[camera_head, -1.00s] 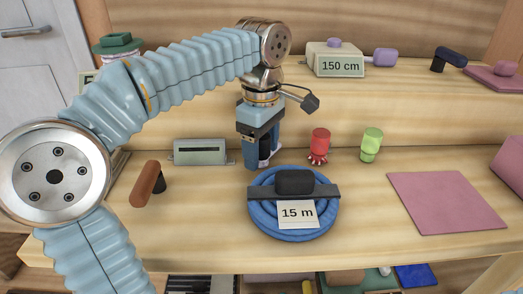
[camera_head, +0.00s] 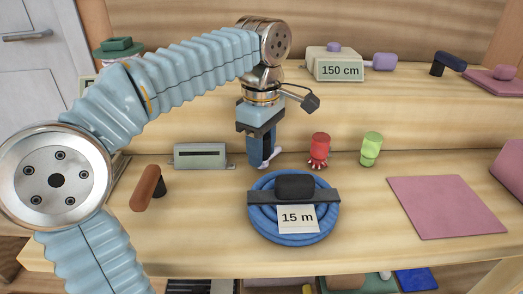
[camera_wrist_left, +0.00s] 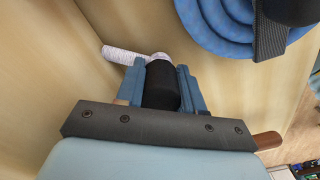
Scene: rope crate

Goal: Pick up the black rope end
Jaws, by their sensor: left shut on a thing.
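My left gripper (camera_head: 257,160) points down over the bench, behind the coiled blue rope. In the left wrist view its two blue fingers (camera_wrist_left: 161,72) are closed on both sides of a black, rounded cylinder, the black rope end (camera_wrist_left: 161,88). A pale, whitish piece (camera_wrist_left: 122,55) shows just beyond the fingertips, and a bit of it shows beside them in the head view (camera_head: 272,157). In the head view the fingers hide the black end. My right gripper is not in view.
The blue rope coil (camera_head: 293,233) with a black strap and "15 m" label lies just in front. Red (camera_head: 320,148) and green (camera_head: 371,150) pieces stand to the right, a grey slotted box (camera_head: 200,156) left, a brown-handled tool (camera_head: 146,188) front left. A pink mat (camera_head: 447,205) lies right.

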